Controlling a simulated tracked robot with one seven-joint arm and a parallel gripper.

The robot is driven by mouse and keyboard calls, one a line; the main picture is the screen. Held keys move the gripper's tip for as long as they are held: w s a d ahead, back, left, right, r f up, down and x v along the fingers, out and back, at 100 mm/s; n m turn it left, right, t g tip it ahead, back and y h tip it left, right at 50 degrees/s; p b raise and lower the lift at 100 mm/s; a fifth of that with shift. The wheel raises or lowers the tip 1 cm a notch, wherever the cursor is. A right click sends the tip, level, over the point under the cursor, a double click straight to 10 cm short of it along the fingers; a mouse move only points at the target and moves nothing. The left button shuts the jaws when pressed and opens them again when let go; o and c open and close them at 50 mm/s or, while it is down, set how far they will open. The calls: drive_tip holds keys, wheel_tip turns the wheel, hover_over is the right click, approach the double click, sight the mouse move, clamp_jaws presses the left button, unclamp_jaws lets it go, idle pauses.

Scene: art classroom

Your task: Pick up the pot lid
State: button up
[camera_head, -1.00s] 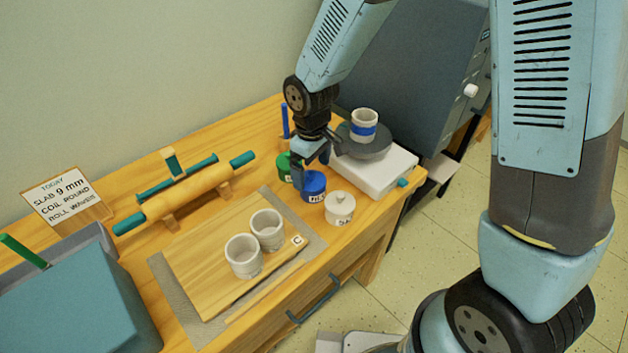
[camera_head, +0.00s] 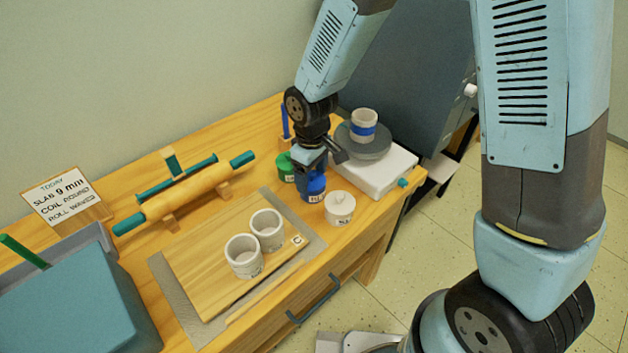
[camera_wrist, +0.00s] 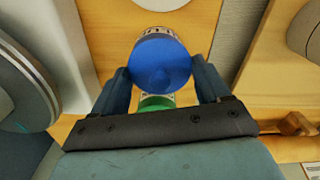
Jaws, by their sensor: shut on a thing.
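My gripper (camera_head: 316,178) points down over the blue-topped pot (camera_head: 312,196), between the green and white pots. In the wrist view my gripper (camera_wrist: 162,66) has its two fingers on either side of the round blue lid (camera_wrist: 160,66), shut on it. The blue lid (camera_head: 316,184) is partly covered by the fingers in the head view. A labelled side shows past the lid in the wrist view. I cannot tell whether the lid is lifted clear of the pot.
A green pot (camera_head: 285,168) stands behind and a white lidded pot (camera_head: 339,208) stands to the right, both close. A banding wheel (camera_head: 363,141) with a blue-striped cup (camera_head: 363,124) is at right. Two cups (camera_head: 243,262) stand on a board (camera_head: 198,255).

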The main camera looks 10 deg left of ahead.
drive_tip(key=shift+c, duration=0.9)
drive_tip(key=shift+r, duration=0.1)
drive_tip(key=shift+r, duration=0.25)
drive_tip(key=r, duration=0.3)
drive_tip(key=shift+s+d+r, duration=0.1)
drive_tip(key=shift+s+r, duration=0.05)
drive_tip(key=shift+s, duration=0.1)
drive_tip(key=s+d+r, duration=0.4)
drive_tip(key=s+r, duration=0.5)
drive_tip(key=s, duration=0.3)
drive_tip(key=n, duration=0.1)
hover_over(312, 174)
wheel_tip(312, 174, down, 6)
drive_tip(key=shift+w+f, duration=0.1)
drive_tip(key=shift+w, duration=0.05)
drive_tip(key=shift+w+f, duration=0.1)
drive_tip(key=shift+f, duration=3.05)
drive_tip(key=shift+f, duration=0.15)
